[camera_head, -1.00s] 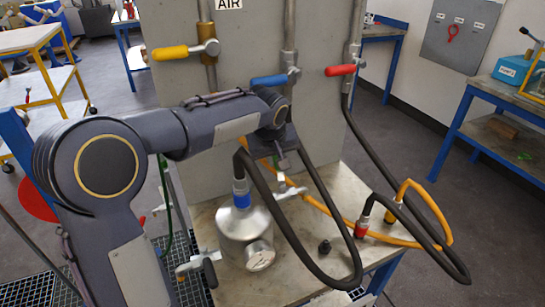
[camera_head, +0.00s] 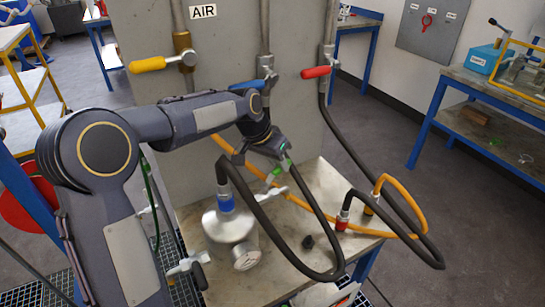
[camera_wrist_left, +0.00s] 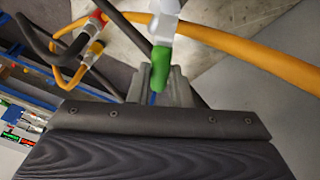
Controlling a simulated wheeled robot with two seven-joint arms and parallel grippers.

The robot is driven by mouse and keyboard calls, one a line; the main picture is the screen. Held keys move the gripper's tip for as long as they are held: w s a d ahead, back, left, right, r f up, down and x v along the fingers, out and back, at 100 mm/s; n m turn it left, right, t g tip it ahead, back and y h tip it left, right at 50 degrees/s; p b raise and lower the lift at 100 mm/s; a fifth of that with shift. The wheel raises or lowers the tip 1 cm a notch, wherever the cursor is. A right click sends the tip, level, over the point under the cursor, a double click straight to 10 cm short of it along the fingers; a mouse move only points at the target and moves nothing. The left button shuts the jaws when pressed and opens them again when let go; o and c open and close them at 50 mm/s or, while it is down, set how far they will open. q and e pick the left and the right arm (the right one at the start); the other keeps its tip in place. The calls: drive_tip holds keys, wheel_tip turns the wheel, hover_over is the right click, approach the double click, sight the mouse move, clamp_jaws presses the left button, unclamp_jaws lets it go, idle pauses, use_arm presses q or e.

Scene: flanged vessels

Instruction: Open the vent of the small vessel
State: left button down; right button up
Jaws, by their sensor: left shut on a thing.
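The small silver vessel (camera_head: 230,222) stands on the bench in the head view, with a blue collar (camera_head: 226,203) and a black hose on top. A round fitting (camera_head: 246,257) faces forward on its side. A green handle (camera_head: 276,172) on a pale metal lever (camera_head: 274,191) shows behind and right of the vessel. My left gripper (camera_head: 282,163) is at this handle. In the left wrist view, the green handle (camera_wrist_left: 161,62) runs down between the fingers of my left gripper (camera_wrist_left: 160,88), which is shut on it. My right gripper is not in view.
A black hose (camera_head: 300,260) loops in front of the vessel. Yellow (camera_head: 148,64), blue (camera_head: 246,84) and red (camera_head: 315,73) valve handles sit on the grey panel. A dark knob (camera_head: 308,242) stands on the bench.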

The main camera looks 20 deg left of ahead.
use_arm(q)
drive_tip(key=shift+s+d+m+g+h+p, duration=0.15)
drive_tip(key=shift+d+m+g+p, duration=0.15)
drive_tip(key=shift+m, duration=0.4)
drive_tip(key=shift+s+d+m+g+h+p, duration=0.1)
drive_tip(key=shift+s+d+m+g+h, duration=0.2)
drive_tip(key=shift+m, duration=0.4)
drive_tip(key=shift+s+d+m+g+h+p, duration=0.15)
drive_tip(key=shift+d+m, duration=0.25)
drive_tip(key=shift+m, duration=0.3)
drive_tip(key=c, duration=1.3)
unclamp_jaws()
drive_tip(key=shift+r, duration=0.1)
drive_tip(key=v, duration=0.7)
drive_tip(key=shift+a+r, duration=0.1)
drive_tip(key=shift+r, duration=0.2)
